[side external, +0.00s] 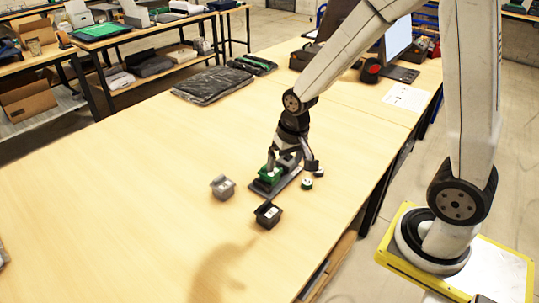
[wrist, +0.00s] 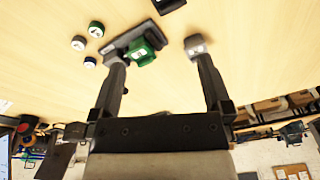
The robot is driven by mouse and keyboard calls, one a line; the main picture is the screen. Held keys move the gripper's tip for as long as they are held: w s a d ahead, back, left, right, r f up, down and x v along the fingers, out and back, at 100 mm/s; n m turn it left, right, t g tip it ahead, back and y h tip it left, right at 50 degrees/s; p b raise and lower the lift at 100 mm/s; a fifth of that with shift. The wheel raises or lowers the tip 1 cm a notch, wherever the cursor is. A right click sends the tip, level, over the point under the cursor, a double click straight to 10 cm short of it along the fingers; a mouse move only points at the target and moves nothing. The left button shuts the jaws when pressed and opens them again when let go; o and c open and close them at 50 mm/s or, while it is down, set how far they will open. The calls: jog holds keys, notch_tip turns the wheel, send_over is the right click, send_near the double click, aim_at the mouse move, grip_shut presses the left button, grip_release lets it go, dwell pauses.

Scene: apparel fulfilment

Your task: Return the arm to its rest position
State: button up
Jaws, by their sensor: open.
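My gripper (side external: 292,164) is open above the work table (side external: 130,165), with its fingers pointing down. In the wrist view its fingers (wrist: 160,60) are spread wide and hold nothing. I cannot tell the exact gap between fingertips and bin.
Several small round caps (side external: 307,183) lie beside the stand. Dark bagged garments (side external: 212,84) and a monitor (side external: 397,42) are at the back. The table's left and front are clear.

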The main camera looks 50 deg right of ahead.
jog(key=s+a+r+n, duration=0.1)
jog(key=s+a+n, duration=0.1)
jog(key=s+n, duration=0.2)
jog(key=s, duration=0.3)
jog(key=shift+a+n+t, duration=0.25)
jog(key=shift+n+t, duration=0.05)
